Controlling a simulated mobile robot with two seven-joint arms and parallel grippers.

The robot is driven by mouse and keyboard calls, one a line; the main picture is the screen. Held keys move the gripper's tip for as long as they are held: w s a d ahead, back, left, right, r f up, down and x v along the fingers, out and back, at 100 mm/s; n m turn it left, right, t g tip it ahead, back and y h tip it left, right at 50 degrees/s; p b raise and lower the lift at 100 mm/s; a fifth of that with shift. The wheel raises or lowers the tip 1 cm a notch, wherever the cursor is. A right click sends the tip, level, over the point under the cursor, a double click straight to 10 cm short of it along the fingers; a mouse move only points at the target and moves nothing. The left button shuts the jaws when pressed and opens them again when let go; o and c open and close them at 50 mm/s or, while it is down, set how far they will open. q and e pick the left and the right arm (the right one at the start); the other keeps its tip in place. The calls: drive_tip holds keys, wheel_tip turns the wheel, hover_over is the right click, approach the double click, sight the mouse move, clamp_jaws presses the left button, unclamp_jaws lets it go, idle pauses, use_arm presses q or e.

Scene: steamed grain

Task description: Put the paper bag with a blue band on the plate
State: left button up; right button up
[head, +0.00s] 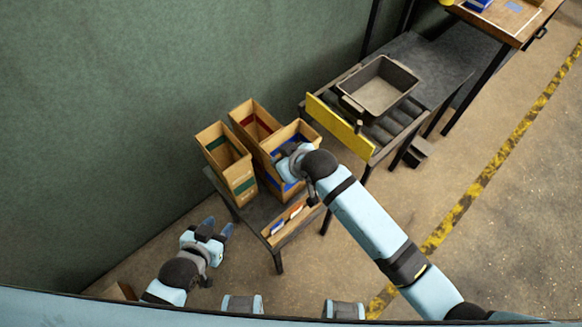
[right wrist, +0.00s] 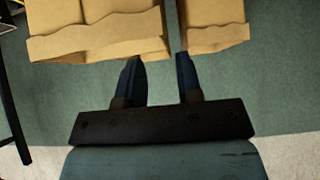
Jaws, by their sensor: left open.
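In the head view, a tall open-topped tan container with blue marks (head: 303,133) stands at the right of a group on a small dark stand. My right gripper (head: 287,163) is at this container, and the wrist partly hides both. In the right wrist view, my right gripper (right wrist: 160,78) has its fingers apart, with green background between them. Tan paper bags with wavy edges (right wrist: 95,35) (right wrist: 215,25) lie beyond the fingertips; no blue band shows there. My left gripper (head: 219,231) is open and empty, low at the left. I cannot make out a plate.
A green-banded container (head: 228,160) and a red-banded container (head: 254,122) crowd the blue one. A low tray (head: 295,227) with small colored items sits at the stand's front. A grey bin (head: 378,85) rests on rollers behind a yellow board (head: 340,126). The green wall is close behind.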

drive_tip(key=x, duration=0.5)
drive_tip(key=shift+a+p, duration=0.3)
drive_tip(key=shift+p, duration=0.05)
clamp_jaws()
